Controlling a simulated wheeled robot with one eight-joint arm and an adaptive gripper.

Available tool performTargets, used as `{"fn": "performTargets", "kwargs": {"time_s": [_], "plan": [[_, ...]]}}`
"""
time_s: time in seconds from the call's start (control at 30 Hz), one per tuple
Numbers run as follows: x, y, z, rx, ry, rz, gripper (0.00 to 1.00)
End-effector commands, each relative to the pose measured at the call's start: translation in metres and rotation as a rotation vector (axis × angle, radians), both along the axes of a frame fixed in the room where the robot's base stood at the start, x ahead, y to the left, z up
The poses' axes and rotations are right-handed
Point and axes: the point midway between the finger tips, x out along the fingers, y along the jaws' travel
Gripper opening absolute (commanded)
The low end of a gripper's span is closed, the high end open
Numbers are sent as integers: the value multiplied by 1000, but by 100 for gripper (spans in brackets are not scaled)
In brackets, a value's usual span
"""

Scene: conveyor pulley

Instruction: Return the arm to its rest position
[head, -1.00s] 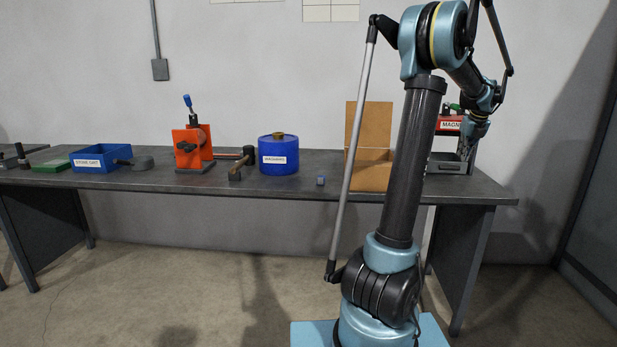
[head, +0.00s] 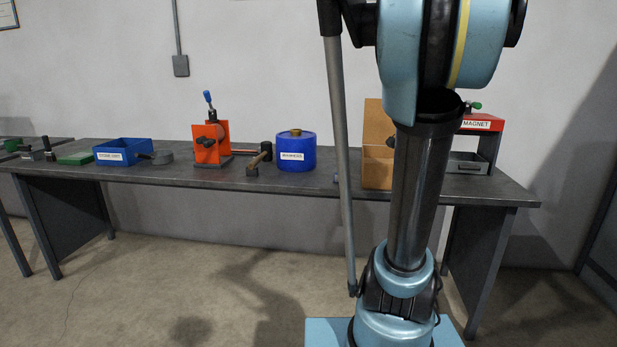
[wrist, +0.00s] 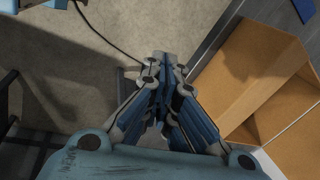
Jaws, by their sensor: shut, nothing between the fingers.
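My gripper (wrist: 162,62) shows in the wrist view with its fingertips together and nothing between them. It hangs over the floor, with the bench edge and an open cardboard box (wrist: 262,85) to its right. In the head view my arm stands upright in front of the bench, with its upper joint large at the top. The gripper itself is hidden or out of the picture there.
The bench (head: 230,184) carries a blue bin (head: 121,160), an orange fixture (head: 210,145), a hammer (head: 259,160), a blue drum (head: 296,155), the cardboard box (head: 377,170) and a red-topped MAGNET station (head: 480,124). The floor before the bench is clear.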

Motion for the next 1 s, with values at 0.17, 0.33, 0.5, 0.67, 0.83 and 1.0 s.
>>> {"fn": "performTargets", "kwargs": {"time_s": [0.17,0.33,0.5,0.67,0.83,1.0], "plan": [[-46,42,-26,-75,13,300,0],[-88,72,-54,-145,22,588,0],[-130,95,-87,-214,31,878,0],[-165,109,-120,-273,38,1132,0],[-188,116,-145,-316,42,1319,0],[-197,116,-154,-333,44,1391,0]]}}
